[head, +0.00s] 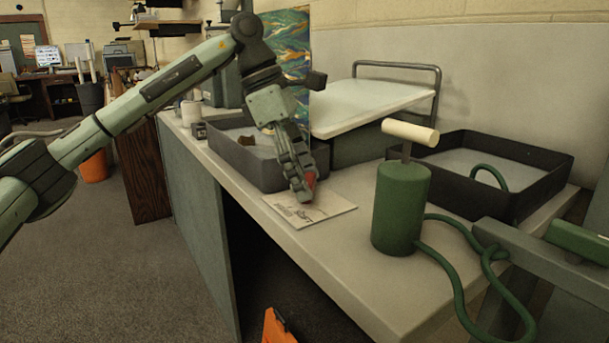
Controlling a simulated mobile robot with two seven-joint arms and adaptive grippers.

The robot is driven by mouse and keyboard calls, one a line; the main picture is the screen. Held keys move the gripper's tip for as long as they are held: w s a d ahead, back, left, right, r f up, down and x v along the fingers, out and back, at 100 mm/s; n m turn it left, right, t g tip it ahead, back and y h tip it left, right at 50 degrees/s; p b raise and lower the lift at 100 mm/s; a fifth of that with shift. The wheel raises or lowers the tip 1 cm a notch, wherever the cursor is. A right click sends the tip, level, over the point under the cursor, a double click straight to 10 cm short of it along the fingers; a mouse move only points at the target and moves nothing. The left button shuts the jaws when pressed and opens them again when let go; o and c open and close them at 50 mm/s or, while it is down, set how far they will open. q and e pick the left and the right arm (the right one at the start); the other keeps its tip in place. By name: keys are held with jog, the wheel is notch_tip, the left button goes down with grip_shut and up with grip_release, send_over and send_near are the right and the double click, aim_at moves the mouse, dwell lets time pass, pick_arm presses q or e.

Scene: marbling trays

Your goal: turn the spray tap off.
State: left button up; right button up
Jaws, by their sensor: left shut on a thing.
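A green cylinder with a cream T-shaped handle (401,205) stands upright on the counter. A green hose (447,270) runs from its base, loops over the counter's front edge, and a green arc of hose (489,174) shows in the right dark tray. I cannot make out a spray tap for certain. My left gripper (305,189) points down, left of the cylinder and apart from it. It is shut on a small red thing (311,180), mostly hidden by the fingers, just over a printed card. My right gripper is not in view.
The printed card (330,207) lies on the pale counter (357,256). A dark tray (229,165) is behind my left gripper; another dark tray (541,183) is at right. A white-topped press (365,100) stands at the back. Bare counter lies between card and cylinder.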

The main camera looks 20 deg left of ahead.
pick_arm(q)
jog(key=n+t, duration=0.1)
jog(key=n, duration=0.1)
jog(key=shift+n+b, duration=0.3)
jog(key=n, duration=0.2)
jog(key=n+t+y+b, duration=0.1)
jog(key=n, duration=0.1)
jog(key=shift+s+d+t, duration=0.1)
jog(key=shift+s+t, duration=0.05)
jog(key=shift+t, duration=0.15)
jog(key=shift+n+y, duration=0.4)
jog(key=shift+n, duration=0.5)
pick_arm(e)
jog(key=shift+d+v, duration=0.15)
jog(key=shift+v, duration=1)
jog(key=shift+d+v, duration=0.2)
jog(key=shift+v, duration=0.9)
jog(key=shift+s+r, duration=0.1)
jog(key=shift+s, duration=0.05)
pick_arm(q)
jog(key=o, duration=0.9)
jog(key=shift+r, duration=0.15)
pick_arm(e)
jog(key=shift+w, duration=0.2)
pick_arm(q)
jog(key=v, duration=1.1)
jog(key=shift+s+r, duration=0.25)
jog(key=shift+r, duration=0.1)
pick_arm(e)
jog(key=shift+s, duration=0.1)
